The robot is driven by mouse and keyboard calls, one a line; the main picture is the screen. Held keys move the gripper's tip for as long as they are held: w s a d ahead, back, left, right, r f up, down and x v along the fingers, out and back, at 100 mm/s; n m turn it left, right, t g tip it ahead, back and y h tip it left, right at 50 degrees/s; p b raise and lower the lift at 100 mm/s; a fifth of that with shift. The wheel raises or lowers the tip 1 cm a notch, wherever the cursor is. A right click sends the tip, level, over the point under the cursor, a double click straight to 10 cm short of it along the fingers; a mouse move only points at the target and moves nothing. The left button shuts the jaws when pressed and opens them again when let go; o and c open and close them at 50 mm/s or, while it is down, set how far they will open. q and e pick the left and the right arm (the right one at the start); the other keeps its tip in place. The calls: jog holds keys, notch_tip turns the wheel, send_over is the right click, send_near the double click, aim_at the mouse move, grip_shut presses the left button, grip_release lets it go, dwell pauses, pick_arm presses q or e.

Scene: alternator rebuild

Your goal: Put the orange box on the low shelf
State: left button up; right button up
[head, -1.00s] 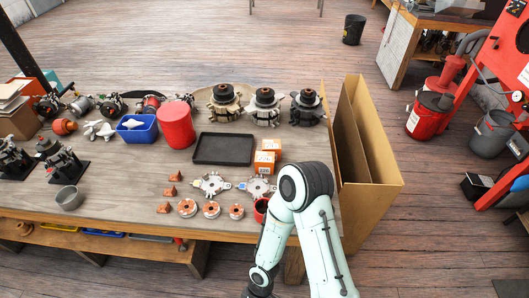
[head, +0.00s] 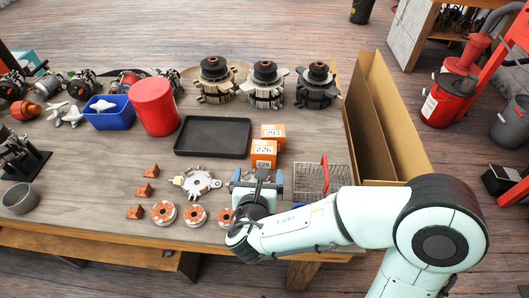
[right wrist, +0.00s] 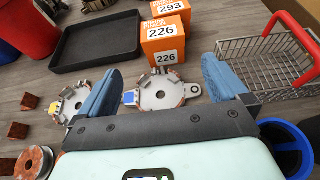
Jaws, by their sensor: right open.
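Two orange boxes with white labels stand on the workbench right of its middle. The front one, marked 226 (head: 263,154), also shows in the right wrist view (right wrist: 163,48). The one marked 293 (head: 272,131) is just behind it, also in the right wrist view (right wrist: 172,10). My right gripper (head: 259,178) is open and empty, just in front of box 226, with its fingers spread toward it; they show in the right wrist view (right wrist: 162,68). The low shelf (head: 85,249) shows under the bench's front edge; most of it is hidden. My left gripper is out of view.
A black tray (head: 213,137) lies left of the boxes. A wire basket with a red handle (head: 322,178) is right of my gripper. An open cardboard box (head: 385,130) stands at the bench's right end. Copper-wound parts (head: 163,213) lie in front.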

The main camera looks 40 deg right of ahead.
aim_at(264, 155)
jog(key=shift+w+d+f, duration=0.15)
jog(key=shift+w+f, duration=0.05)
jog(key=shift+f, duration=0.25)
jog(key=b+x, duration=0.1)
jog(key=x, duration=0.6)
jog(key=shift+d, duration=0.1)
jog(key=x, duration=0.6)
jog(key=shift+s+d+r+b, duration=0.1)
jog(key=shift+d+r+b, duration=0.1)
jog(key=shift+b, duration=0.15)
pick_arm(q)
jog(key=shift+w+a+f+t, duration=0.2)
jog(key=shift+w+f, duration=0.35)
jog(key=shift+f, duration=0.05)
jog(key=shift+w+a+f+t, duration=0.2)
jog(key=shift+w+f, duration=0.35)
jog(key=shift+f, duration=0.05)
pick_arm(e)
jog(key=shift+r, duration=0.1)
jog(key=c, duration=1.1)
